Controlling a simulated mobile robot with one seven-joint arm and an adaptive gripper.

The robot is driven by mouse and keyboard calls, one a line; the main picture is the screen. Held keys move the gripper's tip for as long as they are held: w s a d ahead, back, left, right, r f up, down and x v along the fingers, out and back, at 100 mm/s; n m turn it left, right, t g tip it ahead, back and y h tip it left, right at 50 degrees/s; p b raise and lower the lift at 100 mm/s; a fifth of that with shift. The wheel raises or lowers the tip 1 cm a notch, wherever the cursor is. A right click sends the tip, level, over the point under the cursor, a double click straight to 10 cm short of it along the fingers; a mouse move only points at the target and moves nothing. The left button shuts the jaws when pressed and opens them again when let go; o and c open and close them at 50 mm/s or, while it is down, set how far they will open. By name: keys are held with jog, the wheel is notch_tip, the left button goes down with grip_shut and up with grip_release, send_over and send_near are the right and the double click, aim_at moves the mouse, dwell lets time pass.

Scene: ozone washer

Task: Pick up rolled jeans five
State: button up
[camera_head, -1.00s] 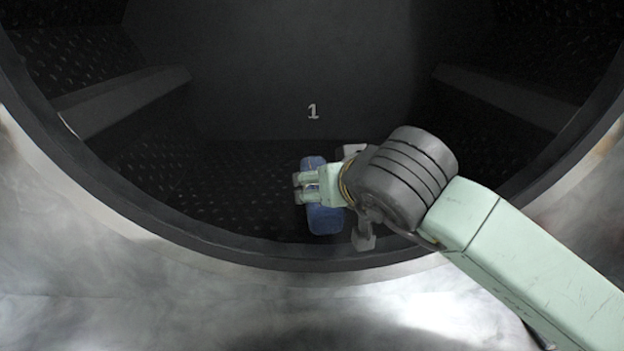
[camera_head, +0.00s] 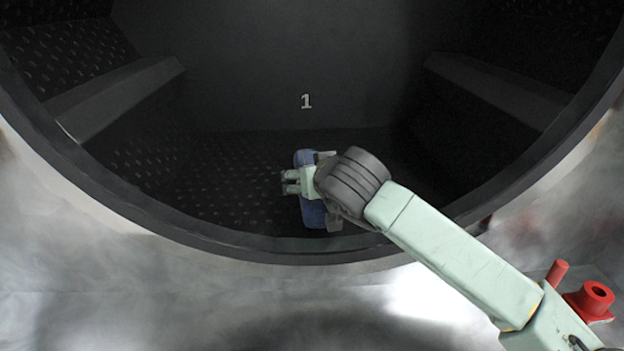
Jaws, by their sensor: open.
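The rolled jeans (camera_head: 312,215) are a blue roll lying on the dark drum floor, near the front rim. My gripper (camera_head: 333,190) is inside the drum, directly over the roll as seen from the head camera. It is open, with one grey finger showing toward the far end of the roll and one toward the near end. My gripper and wrist cover the middle of the roll. I cannot tell whether the fingers touch the cloth.
The round drum opening (camera_head: 200,243) has a dark rim, with pale metal in front of it. Raised ribs run along the left wall (camera_head: 125,95) and right wall (camera_head: 490,88). The back wall carries a white "1" (camera_head: 306,101). The floor left of the roll is clear.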

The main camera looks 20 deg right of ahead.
jog(key=shift+c, duration=0.2)
jog(key=c, duration=1.6)
